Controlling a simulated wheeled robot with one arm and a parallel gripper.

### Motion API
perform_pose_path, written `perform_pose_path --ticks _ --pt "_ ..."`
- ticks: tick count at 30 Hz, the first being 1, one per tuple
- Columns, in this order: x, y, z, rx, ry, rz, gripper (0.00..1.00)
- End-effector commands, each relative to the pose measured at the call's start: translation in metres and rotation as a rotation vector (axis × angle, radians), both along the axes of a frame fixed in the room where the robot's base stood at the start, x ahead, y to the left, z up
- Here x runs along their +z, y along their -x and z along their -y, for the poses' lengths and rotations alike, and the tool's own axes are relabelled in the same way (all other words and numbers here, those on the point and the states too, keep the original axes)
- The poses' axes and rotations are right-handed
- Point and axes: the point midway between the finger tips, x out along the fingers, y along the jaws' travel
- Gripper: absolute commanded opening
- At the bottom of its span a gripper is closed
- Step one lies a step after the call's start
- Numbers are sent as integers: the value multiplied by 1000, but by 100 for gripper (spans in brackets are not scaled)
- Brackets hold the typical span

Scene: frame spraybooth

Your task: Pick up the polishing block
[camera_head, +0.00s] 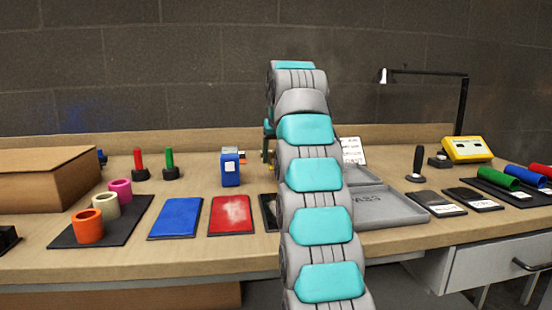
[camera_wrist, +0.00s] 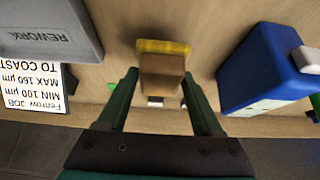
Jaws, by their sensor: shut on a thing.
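The polishing block (camera_wrist: 162,72), a brown block with a yellow layer on its far edge, is in the wrist view between the two green fingers of my gripper (camera_wrist: 159,78). My gripper is shut on it. In the head view my arm hides nearly all of the block and the gripper; only a green sliver of the gripper (camera_head: 267,140) shows left of the arm. I cannot tell whether the block still touches the bench.
A blue box-shaped item (camera_wrist: 262,72) is close right of the gripper in the wrist view. A grey REWORK tray (camera_wrist: 45,30) and a printed card (camera_wrist: 30,88) are at left. In the head view, blue (camera_head: 175,218) and red (camera_head: 231,214) panels lie on the bench.

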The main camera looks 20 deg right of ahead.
Motion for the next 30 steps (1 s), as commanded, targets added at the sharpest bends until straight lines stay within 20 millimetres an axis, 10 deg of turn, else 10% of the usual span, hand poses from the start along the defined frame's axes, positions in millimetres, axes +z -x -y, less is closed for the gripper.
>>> perform_pose_path --ticks 30 --pt "11 120 -23 1 0 2 12"
